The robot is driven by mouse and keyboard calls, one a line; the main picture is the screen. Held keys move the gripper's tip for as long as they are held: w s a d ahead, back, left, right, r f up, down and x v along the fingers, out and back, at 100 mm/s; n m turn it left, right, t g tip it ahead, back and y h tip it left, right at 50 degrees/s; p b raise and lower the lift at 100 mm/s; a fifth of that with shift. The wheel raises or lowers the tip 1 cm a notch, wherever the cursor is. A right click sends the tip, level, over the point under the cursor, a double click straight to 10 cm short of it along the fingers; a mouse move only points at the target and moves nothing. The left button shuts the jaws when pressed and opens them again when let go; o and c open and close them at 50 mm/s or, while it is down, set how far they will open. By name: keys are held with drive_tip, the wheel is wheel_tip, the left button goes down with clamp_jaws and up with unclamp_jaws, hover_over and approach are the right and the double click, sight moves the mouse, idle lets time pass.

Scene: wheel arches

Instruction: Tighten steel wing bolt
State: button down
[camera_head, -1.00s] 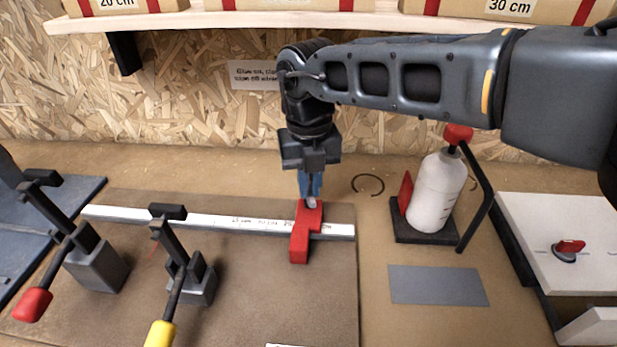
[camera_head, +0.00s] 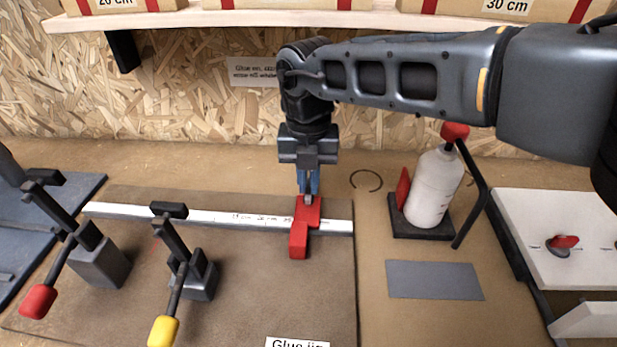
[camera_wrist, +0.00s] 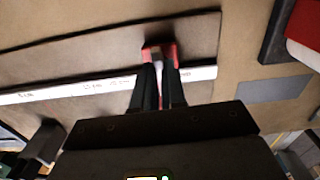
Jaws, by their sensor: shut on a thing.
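A red stop block (camera_head: 299,240) sits across the white ruled rail (camera_head: 170,215) near the rail's right end. The steel wing bolt (camera_head: 308,199) is on top of the block's rear part, a small grey piece mostly hidden by the fingers. My gripper (camera_head: 308,193) points straight down over the block, its blue-sided fingers shut on the wing bolt. In the wrist view my gripper (camera_wrist: 158,70) reaches to the red block (camera_wrist: 147,52), with the grey bolt (camera_wrist: 155,58) between the fingertips. How far the bolt is screwed in cannot be seen.
Two toggle clamps with red (camera_head: 38,301) and yellow (camera_head: 163,331) handles stand left of the block. A white glue bottle (camera_head: 434,190) in a black holder stands at right, behind a grey plate (camera_head: 434,280). A shelf (camera_head: 300,19) runs above.

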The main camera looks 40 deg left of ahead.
sight(308, 185)
drive_tip(key=c, duration=1.2)
unclamp_jaws()
drive_tip(key=shift+r, duration=0.1)
drive_tip(key=shift+r+b, duration=0.65)
drive_tip(key=shift+r, duration=3.25)
